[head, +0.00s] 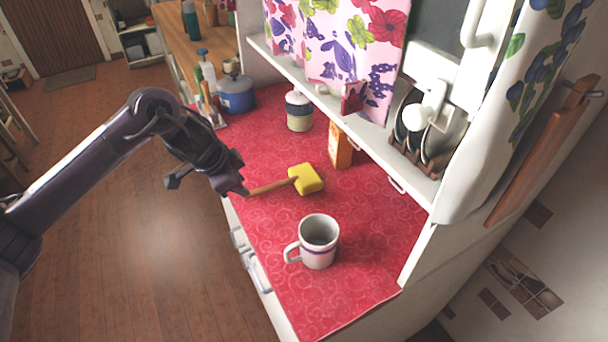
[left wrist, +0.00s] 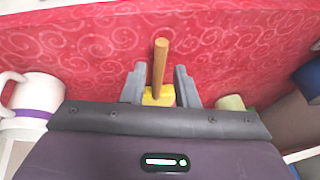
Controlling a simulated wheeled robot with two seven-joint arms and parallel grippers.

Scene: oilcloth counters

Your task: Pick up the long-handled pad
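The long-handled pad has a yellow block head (head: 306,179) and a thin wooden handle (head: 268,187). In the head view it is on the red counter, its handle pointing left toward the counter's edge. My left gripper (head: 238,181) is at the free end of the handle. In the left wrist view the two grey fingers of my left gripper (left wrist: 158,72) stand apart, with the handle (left wrist: 160,60) between them and gaps on both sides. The yellow head (left wrist: 158,96) is partly hidden there by the gripper body. My right gripper is in neither view.
A white mug (head: 319,241) stands on the red counter (head: 345,290) in front of the pad. An orange box (head: 340,147) and a jar (head: 299,112) stand behind it. A blue pot (head: 236,94) is farther back. A shelf (head: 395,160) overhangs the right side.

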